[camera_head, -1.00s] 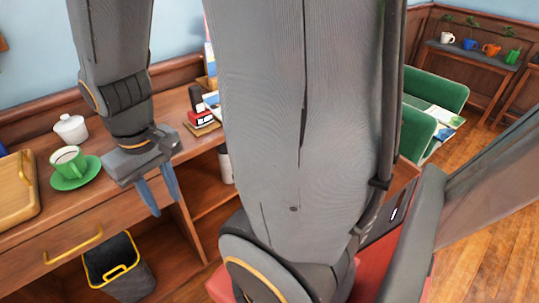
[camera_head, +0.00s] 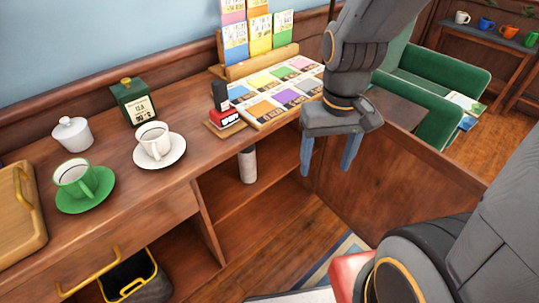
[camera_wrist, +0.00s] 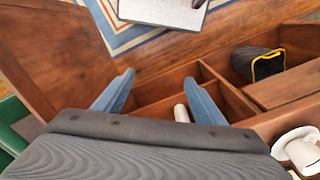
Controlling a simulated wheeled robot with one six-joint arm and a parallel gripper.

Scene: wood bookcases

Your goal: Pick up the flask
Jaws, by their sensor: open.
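The flask (camera_head: 247,165) is a pale grey cylinder with a darker top, standing upright on a shelf under the counter. In the wrist view its light end (camera_wrist: 181,113) shows between my fingers, close to the right one. My gripper (camera_head: 328,168) is open and empty, in front of the counter and to the right of the flask. Its two blue fingers point down and are apart from the flask. In the wrist view my gripper (camera_wrist: 160,95) shows both fingers spread wide.
The counter (camera_head: 190,194) overhangs the flask's shelf, and a wooden panel (camera_head: 390,190) closes the right side. A white cup (camera_head: 153,141), a green cup (camera_head: 75,178) and a stamp (camera_head: 221,105) stand on top. A dark bin (camera_head: 140,279) is at lower left.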

